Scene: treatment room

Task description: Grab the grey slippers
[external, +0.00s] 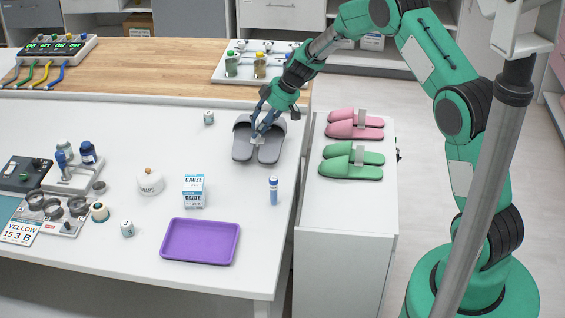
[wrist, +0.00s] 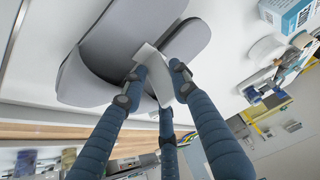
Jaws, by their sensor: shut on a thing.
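The grey slippers (external: 246,146) are a pair at the right end of the white table, joined by a white tag (external: 257,141). My gripper (external: 262,130) is over the middle of the pair. In the wrist view, its blue fingers (wrist: 158,80) are closed around the white tag (wrist: 154,68), with the grey slippers (wrist: 110,62) just beyond the fingertips. The slippers look to be at the table surface; whether they are slightly raised I cannot tell. The fingers hide part of the tag.
Pink slippers (external: 355,124) and green slippers (external: 352,161) are on a white cabinet to the right. A purple tray (external: 200,241), a gauze box (external: 194,190) and a blue-capped tube (external: 273,190) stand nearer the front. A white tray with jars (external: 225,76) is behind.

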